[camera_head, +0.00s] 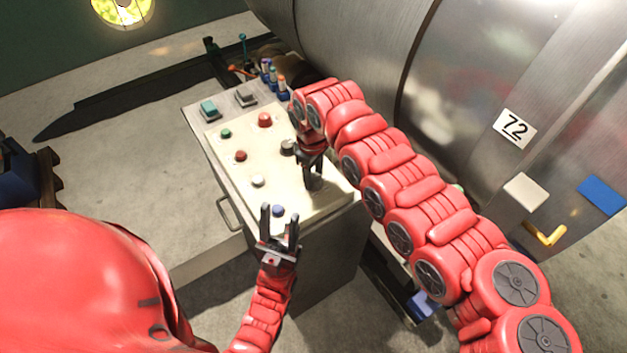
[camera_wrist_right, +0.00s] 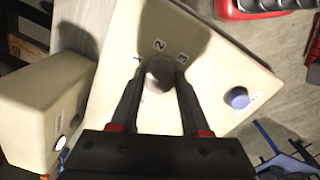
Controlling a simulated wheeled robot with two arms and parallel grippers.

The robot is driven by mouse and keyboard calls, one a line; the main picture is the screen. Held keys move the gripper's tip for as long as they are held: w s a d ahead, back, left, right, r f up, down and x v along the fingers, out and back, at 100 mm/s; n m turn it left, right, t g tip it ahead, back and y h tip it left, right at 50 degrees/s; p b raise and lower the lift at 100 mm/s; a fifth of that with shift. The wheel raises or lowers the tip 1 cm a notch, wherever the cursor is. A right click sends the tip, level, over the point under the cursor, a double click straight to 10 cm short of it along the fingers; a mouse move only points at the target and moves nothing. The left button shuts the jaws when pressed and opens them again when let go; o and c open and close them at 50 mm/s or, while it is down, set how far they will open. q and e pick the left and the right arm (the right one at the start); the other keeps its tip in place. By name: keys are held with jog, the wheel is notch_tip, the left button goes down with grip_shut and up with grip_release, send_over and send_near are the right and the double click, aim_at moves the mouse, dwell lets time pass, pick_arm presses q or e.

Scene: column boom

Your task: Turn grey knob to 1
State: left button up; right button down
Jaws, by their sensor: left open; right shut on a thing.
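The grey knob (camera_wrist_right: 158,75) shows in the right wrist view on a cream panel (camera_wrist_right: 215,65). Labels 2 and 3 stand around it, and a partly covered mark, seemingly 1, is at its left. My right gripper (camera_wrist_right: 158,80) is shut on the knob, one finger on each side. I cannot tell which number the knob points at. In the head view my right gripper (camera_head: 313,184) reaches down to the right part of the panel, and the knob between its fingers cannot be made out. My left gripper (camera_head: 279,214) is open and empty, by the panel's front edge near a blue button (camera_head: 278,210).
The panel also bears a red button (camera_head: 264,120), a green button (camera_head: 225,133), a white button (camera_head: 258,181) and a dark round control (camera_head: 288,147). A large metal cylinder (camera_head: 350,40) stands behind.

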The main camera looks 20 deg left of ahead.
jog(key=shift+f+n+b, duration=0.1)
jog(key=shift+n+b, duration=0.65)
jog(key=shift+n, duration=0.25)
jog(key=shift+c, duration=1.9)
grip_release()
notch_tip(320, 180, up, 18)
jog(key=b, duration=0.1)
jog(key=shift+s+f+b, duration=0.2)
jog(key=shift+s+b, duration=0.1)
jog(key=shift+s, duration=0.05)
